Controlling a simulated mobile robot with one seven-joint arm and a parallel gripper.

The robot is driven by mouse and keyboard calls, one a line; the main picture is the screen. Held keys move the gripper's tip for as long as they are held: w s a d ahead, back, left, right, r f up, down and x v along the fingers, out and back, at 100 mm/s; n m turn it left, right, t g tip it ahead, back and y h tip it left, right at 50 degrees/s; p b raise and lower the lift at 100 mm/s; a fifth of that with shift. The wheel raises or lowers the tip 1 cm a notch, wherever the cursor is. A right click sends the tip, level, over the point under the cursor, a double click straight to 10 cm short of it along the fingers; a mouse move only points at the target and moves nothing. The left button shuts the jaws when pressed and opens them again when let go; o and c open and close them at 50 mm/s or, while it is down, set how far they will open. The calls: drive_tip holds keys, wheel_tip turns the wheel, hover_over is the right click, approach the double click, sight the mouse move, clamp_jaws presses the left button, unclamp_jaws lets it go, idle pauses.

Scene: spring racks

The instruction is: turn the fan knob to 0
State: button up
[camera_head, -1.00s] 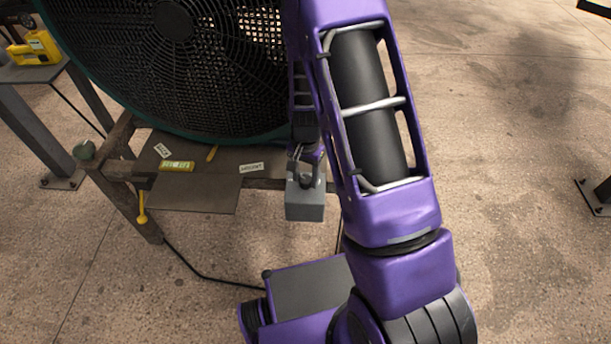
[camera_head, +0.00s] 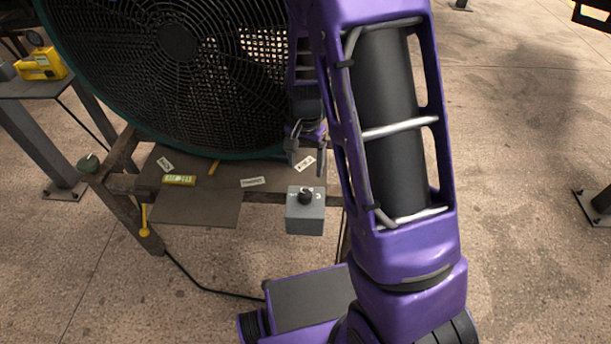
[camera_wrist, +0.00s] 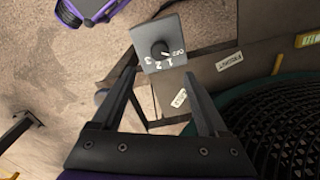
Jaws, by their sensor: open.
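The fan knob (camera_head: 305,196) is a small black dial on top of a grey control box (camera_head: 304,223) at the front edge of the fan's wooden stand. In the wrist view the knob (camera_wrist: 160,50) sits on the box face (camera_wrist: 150,31), with white marks including 1, 2 and 3 below it and another mark to its right. The knob's pointer seems to face that right-hand mark, but it is too small to be certain. My gripper (camera_head: 306,161) is open and empty, beyond the box and apart from the knob. Both fingers (camera_wrist: 158,72) show in the wrist view.
The large black fan (camera_head: 180,80) with a green rim stands behind the box. A side table (camera_head: 35,88) at left holds a yellow device (camera_head: 42,63).

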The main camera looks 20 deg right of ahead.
wheel_tip(320, 180, up, 6)
drive_tip(key=shift+p, duration=0.35)
